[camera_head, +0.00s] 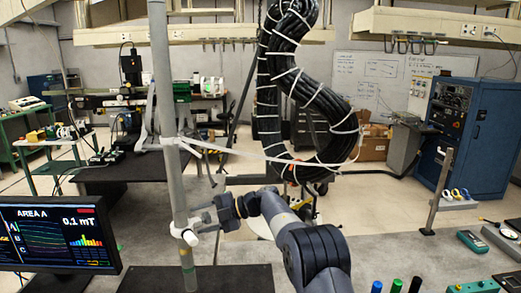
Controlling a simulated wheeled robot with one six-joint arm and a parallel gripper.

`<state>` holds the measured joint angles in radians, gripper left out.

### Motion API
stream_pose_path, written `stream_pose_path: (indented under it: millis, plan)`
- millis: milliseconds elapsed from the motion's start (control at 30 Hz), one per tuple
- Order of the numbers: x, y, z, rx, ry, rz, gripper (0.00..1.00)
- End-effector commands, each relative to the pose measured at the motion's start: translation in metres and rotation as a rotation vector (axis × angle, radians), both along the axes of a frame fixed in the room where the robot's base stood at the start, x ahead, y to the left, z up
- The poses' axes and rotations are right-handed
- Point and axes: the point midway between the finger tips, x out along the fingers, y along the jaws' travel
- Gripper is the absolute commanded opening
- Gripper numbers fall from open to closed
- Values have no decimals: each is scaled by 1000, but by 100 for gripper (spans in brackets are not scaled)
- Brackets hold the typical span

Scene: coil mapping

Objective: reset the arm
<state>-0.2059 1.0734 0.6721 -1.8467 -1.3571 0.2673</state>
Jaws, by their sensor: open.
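My arm (314,250) comes up from the lower middle, bends at the wrist and reaches left. My gripper (198,220) is at the arm's left end, close beside a grey upright pole (165,100). Its jaws are open, with nothing seen held between them. I cannot tell whether a finger touches the pole.
A thick black coil (268,110) with white ties hangs behind my arm. A white strap (255,156) runs from the pole toward it. A monitor (55,236) reading "AREA A" and 0.1 mT stands at lower left. A green meter (471,242) lies at right.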

Motion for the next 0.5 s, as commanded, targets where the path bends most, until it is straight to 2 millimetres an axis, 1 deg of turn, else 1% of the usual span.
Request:
stream_pose_path:
  millis: [33, 200, 500]
  plan:
    - [0, 0, -5, 23, -27, -1, 53]
    - [1, 0, -4, 94, -118, -1, 53]
    - [1, 1, -2, 181, -229, -1, 53]
